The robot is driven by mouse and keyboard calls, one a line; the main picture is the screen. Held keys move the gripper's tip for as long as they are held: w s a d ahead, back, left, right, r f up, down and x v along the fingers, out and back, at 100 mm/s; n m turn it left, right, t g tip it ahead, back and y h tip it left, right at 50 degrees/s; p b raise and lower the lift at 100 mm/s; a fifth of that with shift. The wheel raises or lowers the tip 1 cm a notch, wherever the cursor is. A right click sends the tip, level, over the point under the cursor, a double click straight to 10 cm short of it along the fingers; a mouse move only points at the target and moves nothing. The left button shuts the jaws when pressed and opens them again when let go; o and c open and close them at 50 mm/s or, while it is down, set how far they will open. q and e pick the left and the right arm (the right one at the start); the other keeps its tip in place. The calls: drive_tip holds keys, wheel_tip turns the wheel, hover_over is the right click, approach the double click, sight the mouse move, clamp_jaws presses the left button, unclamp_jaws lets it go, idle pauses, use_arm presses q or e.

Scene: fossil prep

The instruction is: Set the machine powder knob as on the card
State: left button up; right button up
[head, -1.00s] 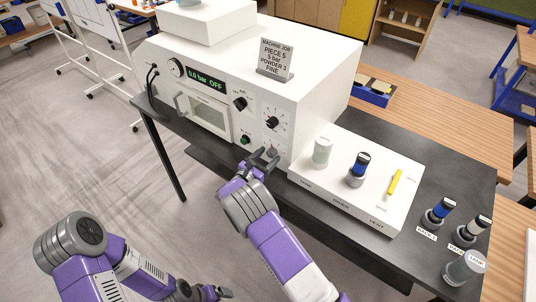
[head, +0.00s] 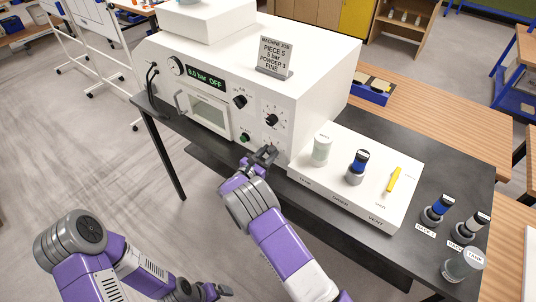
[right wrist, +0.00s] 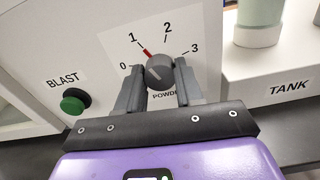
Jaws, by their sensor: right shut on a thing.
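The powder knob (right wrist: 159,72) is a grey dial on the white machine front (head: 215,75), with a scale from 0 to 3. Its red mark points just past 1, between 1 and 2. My right gripper (right wrist: 159,85) is shut on the knob, one finger on each side; in the head view the gripper (head: 264,155) hides most of it. The card (head: 274,57) on the machine top reads piece 5, 5 bar, powder 3, fine. My left gripper (head: 222,291) hangs low at the bottom, away from the machine; its jaws are too small to judge.
The green blast button (right wrist: 72,105) sits left of the knob. A white block (head: 335,195) with a pale cylinder, a blue-topped part and a yellow lever stands close on the right.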

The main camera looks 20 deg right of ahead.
drive_tip(key=m+b, duration=0.3)
drive_tip(key=b, duration=0.1)
drive_tip(key=m+b, duration=0.3)
drive_tip(key=b, duration=0.2)
drive_tip(key=m+b, duration=0.3)
drive_tip(key=b, duration=0.2)
drive_tip(key=shift+f+m, duration=0.3)
drive_tip(key=shift+f, duration=0.05)
drive_tip(key=m+b, duration=0.9)
drive_tip(key=b, duration=0.6)
drive_tip(key=shift+r+b, duration=0.1)
drive_tip(key=shift+b, duration=0.2)
drive_tip(key=shift+r+m+b, duration=0.2)
drive_tip(key=shift+m+b, duration=0.5)
drive_tip(key=shift+b, duration=0.35)
drive_tip(key=o, duration=1)
drive_tip(key=shift+p+v, duration=0.55)
drive_tip(key=shift+v, duration=3.25)
